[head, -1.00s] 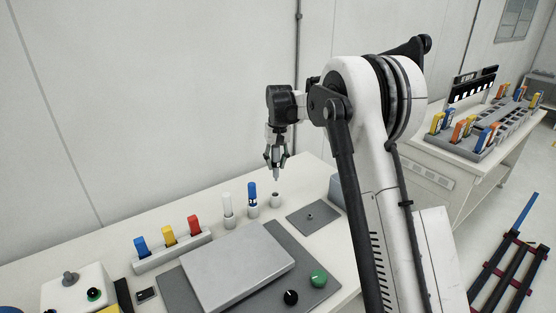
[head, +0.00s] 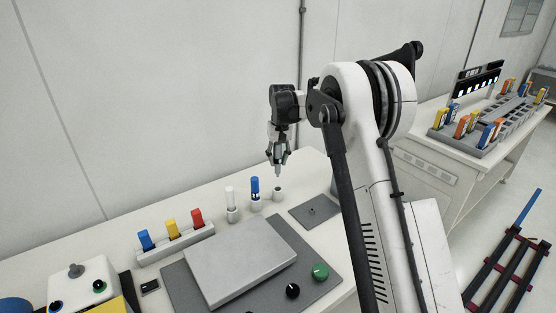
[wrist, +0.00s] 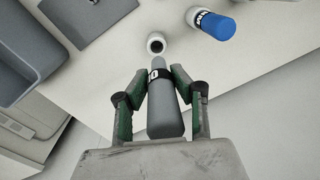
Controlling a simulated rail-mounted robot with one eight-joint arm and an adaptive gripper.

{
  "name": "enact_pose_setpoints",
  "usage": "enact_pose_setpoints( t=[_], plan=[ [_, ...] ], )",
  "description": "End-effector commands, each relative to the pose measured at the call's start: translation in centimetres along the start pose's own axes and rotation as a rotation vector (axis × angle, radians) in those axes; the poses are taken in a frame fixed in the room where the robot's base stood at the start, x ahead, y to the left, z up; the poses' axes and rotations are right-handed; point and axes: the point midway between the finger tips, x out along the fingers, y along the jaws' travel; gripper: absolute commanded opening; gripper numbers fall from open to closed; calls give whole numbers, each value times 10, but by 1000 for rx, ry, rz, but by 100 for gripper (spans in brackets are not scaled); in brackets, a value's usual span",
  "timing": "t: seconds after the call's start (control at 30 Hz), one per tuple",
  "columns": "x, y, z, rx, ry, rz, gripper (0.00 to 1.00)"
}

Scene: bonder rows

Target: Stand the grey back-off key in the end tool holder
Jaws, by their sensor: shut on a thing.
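The grey back-off key (wrist: 165,112) has a black band with white lettering. My gripper (head: 279,157) is shut on it, one finger on each side, and holds it with its narrow tip down. The end tool holder (head: 278,194) is a small pale cup with a dark round opening and looks empty. In the head view the key's tip is a little above this cup, apart from it. In the wrist view the holder (wrist: 156,43) shows just beyond the key's far end. My gripper's fingers (wrist: 163,103) partly cover the key's sides.
A blue key (head: 255,188) and a white key (head: 231,197) stand in holders left of the end one. A grey mat (head: 314,211) lies to its right. A rack (head: 174,244) with blue, yellow and red pieces and a grey plate (head: 239,262) are nearer.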

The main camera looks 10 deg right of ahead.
Motion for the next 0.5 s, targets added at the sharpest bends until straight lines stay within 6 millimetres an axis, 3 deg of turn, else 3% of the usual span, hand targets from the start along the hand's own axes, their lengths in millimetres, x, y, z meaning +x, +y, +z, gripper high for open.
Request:
enact_pose_setpoints(
  t=[0.5],
  plan=[
    [50, 3, 0, 0, 0, 0, 0]
  ],
)
